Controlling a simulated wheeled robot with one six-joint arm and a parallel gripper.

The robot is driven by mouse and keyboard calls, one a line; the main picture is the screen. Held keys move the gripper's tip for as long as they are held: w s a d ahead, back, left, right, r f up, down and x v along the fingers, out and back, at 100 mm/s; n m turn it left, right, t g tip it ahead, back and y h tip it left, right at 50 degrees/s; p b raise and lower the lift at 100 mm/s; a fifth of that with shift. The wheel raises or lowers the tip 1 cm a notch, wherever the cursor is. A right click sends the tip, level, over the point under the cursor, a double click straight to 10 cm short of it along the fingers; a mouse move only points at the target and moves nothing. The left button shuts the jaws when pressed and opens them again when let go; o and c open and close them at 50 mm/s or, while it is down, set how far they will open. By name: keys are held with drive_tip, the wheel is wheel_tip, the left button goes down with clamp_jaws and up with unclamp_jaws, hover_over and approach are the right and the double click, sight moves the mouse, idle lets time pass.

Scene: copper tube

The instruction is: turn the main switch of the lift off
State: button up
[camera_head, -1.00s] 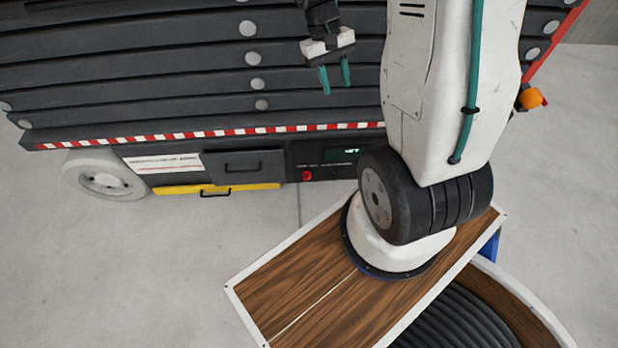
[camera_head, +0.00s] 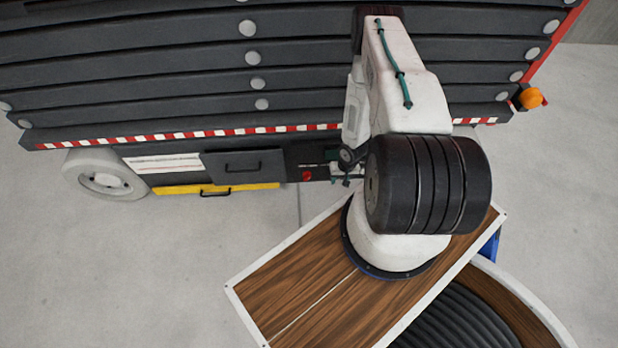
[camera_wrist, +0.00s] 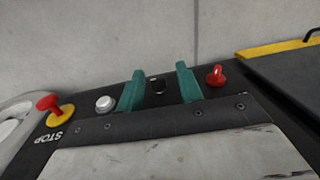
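The lift's dark control panel (camera_head: 318,155) sits low on its side. A red switch knob (camera_head: 307,176) stands on it, probably the main switch, though no label is readable. It also shows in the wrist view (camera_wrist: 216,76), right of my gripper (camera_wrist: 160,85). My gripper's two teal fingers are apart with nothing held. A small black round control (camera_wrist: 156,86) shows between the fingers; I cannot tell whether they touch it. In the head view my gripper (camera_head: 339,170) is small and partly hidden by my arm, just right of the red knob.
A grey drawer (camera_head: 243,165) and a yellow step (camera_head: 180,189) are left of the panel. A wooden box top (camera_head: 300,285) lies in front.

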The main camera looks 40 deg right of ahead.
drive_tip(key=w+a+f+t+y, duration=0.1)
drive_tip(key=w+a+f+t, duration=0.15)
drive_tip(key=f, duration=0.35)
drive_tip(key=m+t+y, duration=0.1)
drive_tip(key=m+t, duration=0.1)
drive_tip(key=t, duration=0.2)
approach(309, 177)
wheel_tip(309, 177, down, 3)
drive_tip(key=w, duration=0.2)
drive_tip(key=shift+t, duration=0.25)
drive_tip(key=x, duration=0.7)
drive_tip(key=shift+a+f, duration=0.2)
clamp_jaws()
